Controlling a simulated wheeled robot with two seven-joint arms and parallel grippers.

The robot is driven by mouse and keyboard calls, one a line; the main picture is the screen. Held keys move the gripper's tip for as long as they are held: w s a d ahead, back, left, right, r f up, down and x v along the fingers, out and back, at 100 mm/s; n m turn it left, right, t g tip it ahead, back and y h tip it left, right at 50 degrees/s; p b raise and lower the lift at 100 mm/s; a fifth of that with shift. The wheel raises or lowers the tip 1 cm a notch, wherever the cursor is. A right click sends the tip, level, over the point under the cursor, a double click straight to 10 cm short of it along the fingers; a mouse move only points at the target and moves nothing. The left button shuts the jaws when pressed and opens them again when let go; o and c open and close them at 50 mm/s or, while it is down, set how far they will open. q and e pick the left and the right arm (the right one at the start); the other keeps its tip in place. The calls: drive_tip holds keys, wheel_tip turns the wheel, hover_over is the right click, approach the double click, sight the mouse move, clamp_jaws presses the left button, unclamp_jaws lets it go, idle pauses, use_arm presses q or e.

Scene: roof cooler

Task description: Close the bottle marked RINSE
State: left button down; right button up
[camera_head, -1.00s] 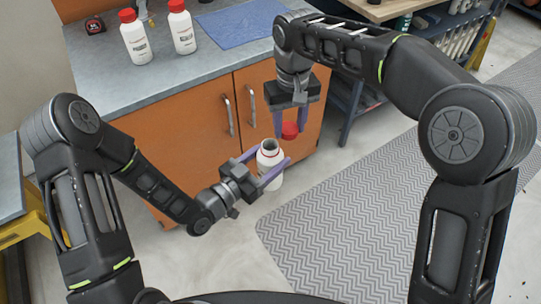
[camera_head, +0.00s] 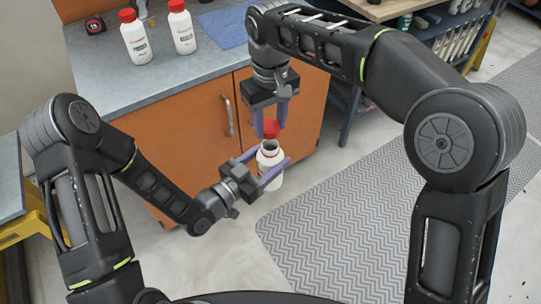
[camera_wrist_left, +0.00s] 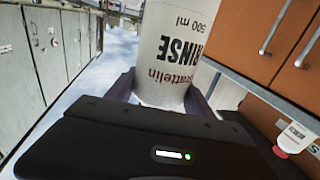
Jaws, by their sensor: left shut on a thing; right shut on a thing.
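The white bottle (camera_head: 269,160) is upright and uncapped, its dark mouth showing. My left gripper (camera_head: 276,175) is shut on its body and holds it in the air in front of the orange cabinet. In the left wrist view the bottle (camera_wrist_left: 175,50) shows the word RINSE, upside down. My right gripper (camera_head: 271,127) points down and is shut on a red cap (camera_head: 271,129). The cap is just above the bottle mouth, close over it; whether they touch I cannot tell.
Two white bottles with red caps (camera_head: 134,38) (camera_head: 181,28) stand on the grey counter (camera_head: 100,60). A blue mat (camera_head: 222,24) and a red tape measure (camera_head: 95,25) lie there too. A grey floor mat (camera_head: 340,225) lies to the right.

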sight(270, 165)
drive_tip(key=shift+f, duration=1.4)
drive_tip(key=shift+s+d, duration=0.1)
drive_tip(key=shift+s, duration=0.05)
drive_tip(key=shift+f, duration=0.85)
drive_tip(key=shift+f, duration=0.55)
idle(0.5)
